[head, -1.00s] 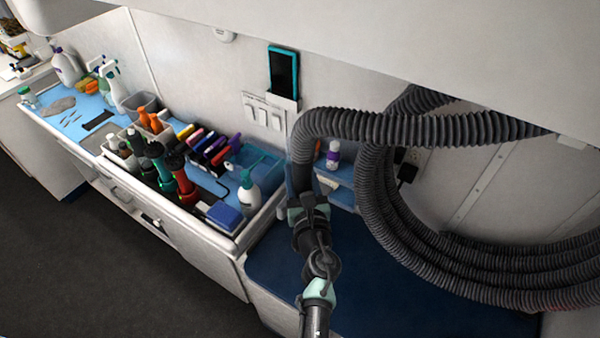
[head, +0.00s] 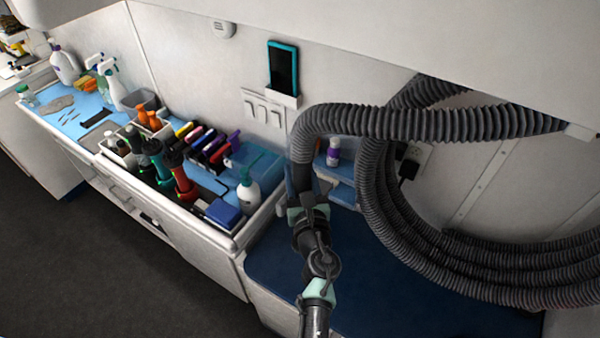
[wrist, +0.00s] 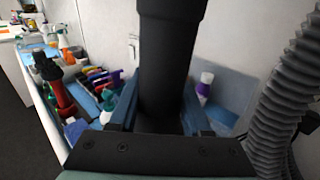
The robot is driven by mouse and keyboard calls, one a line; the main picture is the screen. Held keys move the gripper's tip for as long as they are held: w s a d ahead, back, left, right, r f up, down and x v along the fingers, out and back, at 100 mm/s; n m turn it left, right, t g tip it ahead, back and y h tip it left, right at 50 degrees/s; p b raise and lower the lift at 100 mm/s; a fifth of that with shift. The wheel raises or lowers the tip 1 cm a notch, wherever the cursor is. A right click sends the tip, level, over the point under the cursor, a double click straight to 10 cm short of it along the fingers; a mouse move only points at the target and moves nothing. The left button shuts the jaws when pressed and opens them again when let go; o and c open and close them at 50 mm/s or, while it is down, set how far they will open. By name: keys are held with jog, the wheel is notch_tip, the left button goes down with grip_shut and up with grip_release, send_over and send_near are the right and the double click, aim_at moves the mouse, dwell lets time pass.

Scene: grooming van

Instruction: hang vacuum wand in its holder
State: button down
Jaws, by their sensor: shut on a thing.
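My gripper (head: 304,192) is shut on the vacuum wand, a thick dark tube that shows upright between the blue-grey fingers in the wrist view (wrist: 168,60). In the head view the ribbed grey hose (head: 420,124) arches over and comes down to the gripped part. The lower part of the wand is hidden by my gripper and arm. I cannot make out the wand's holder for certain in either view.
A counter tray (head: 236,238) with bottles, clippers and brushes stands left of my gripper. Coiled hose (head: 450,265) fills the right. A phone (head: 283,68) is on the wall.

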jog(key=shift+r, duration=0.15)
grip_release()
dwell(0.4)
jog(key=shift+s, duration=0.15)
jog(key=s+p, duration=0.1)
jog(key=s, duration=0.8)
jog(key=shift+s+d+p, duration=0.35)
jog(key=shift+d, duration=0.05)
dwell(0.9)
dwell(0.5)
